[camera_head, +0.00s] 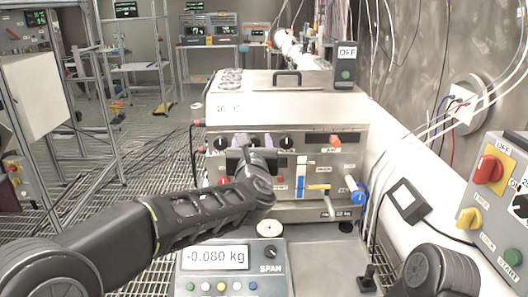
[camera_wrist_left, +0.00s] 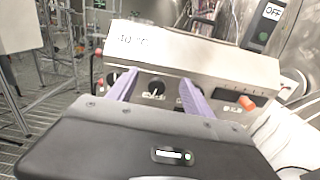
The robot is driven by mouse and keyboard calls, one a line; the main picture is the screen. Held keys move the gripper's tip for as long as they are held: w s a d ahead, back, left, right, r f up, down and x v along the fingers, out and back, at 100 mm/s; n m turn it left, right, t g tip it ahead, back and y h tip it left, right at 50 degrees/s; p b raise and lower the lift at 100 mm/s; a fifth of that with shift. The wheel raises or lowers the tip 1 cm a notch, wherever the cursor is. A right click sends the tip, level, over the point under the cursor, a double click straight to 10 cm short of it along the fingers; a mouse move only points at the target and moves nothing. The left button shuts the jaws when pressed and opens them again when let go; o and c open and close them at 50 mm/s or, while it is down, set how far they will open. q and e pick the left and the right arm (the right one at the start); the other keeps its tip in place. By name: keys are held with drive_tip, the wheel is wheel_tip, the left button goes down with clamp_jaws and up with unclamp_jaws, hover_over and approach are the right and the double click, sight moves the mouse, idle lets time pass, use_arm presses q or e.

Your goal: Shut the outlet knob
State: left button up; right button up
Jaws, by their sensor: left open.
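The steel machine's front panel (camera_head: 310,165) carries several black round knobs; I cannot read which is labelled outlet. In the left wrist view a black knob (camera_wrist_left: 154,88) shows between the fingers; contact cannot be told. A blue valve handle (camera_head: 356,190) and a yellow lever (camera_head: 319,187) sit lower right. My right gripper is out of view.
A scale (camera_head: 219,286) reading -0.080 kg stands in front of the machine. A box with red (camera_head: 488,169) and yellow knobs is at the right. A black joystick (camera_head: 367,279) is near the front. Cables hang along the right wall.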

use_arm(q)
drive_tip(key=b, duration=0.5)
approach(253, 144)
drive_tip(key=shift+w, duration=0.3)
drive_tip(key=shift+w+p, duration=0.1)
drive_tip(key=shift+p, duration=0.2)
drive_tip(key=w+p, duration=0.3)
drive_tip(key=w, duration=0.4)
drive_tip(key=shift+w, duration=0.35)
drive_tip(key=shift+c, duration=0.6)
